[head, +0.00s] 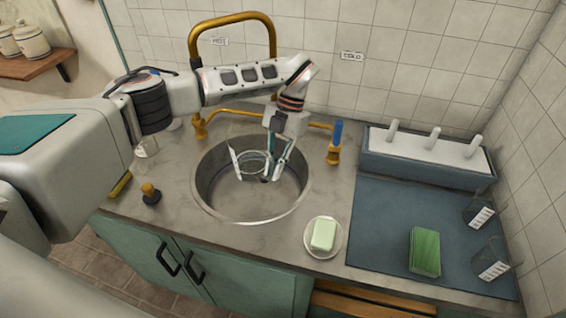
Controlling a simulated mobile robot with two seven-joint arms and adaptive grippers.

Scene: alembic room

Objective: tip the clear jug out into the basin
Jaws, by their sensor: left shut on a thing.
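The round metal basin (206,190) is sunk in the grey counter under the brass tap. My left gripper (275,172) points down over the basin from its back right. It is shut on a clear glass vessel, which I take to be the clear jug (251,163). The jug is at the gripper's left side, over or inside the basin. Its see-through walls make its tilt hard to tell, and I cannot see any liquid in it or leaving it. My right gripper is not in view.
A soap dish with green soap (323,234) sits right of the basin. A blue mat (385,225) holds a green sponge (424,251) and two clear beakers (480,214). A rack with white pegs (425,150) stands behind. A dark stopper with brass knob (150,193) stands left.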

